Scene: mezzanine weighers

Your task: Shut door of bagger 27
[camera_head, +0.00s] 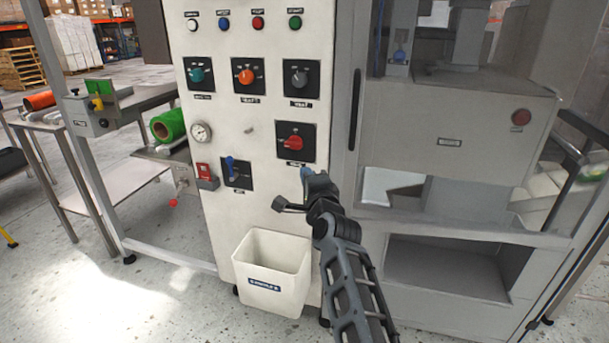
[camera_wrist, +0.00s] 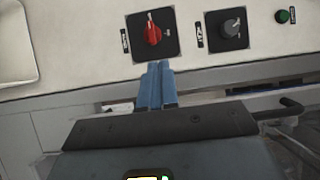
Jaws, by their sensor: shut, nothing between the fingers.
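The bagger is a tall machine with a cream control panel (camera_head: 262,200) and, to its right, a grey-framed door (camera_head: 376,60) with a see-through pane. A dark vertical bar handle (camera_head: 354,110) runs along the door's left side. I cannot tell whether the door stands slightly ajar or lies flush. No number 27 is readable. My gripper (camera_head: 306,174) is in front of the panel's lower right, left of and below the handle. Its blue fingers (camera_wrist: 157,85) are together and empty, pointing toward a red knob (camera_wrist: 152,33) in the wrist view. My arm hides part of the panel's edge.
Several knobs and buttons cover the panel, with a red rotary switch (camera_head: 294,142) just above my gripper. A cream bin (camera_head: 272,272) stands on the floor below. A steel table (camera_head: 110,178) and a green roll (camera_head: 168,125) are left. Open floor lies front left.

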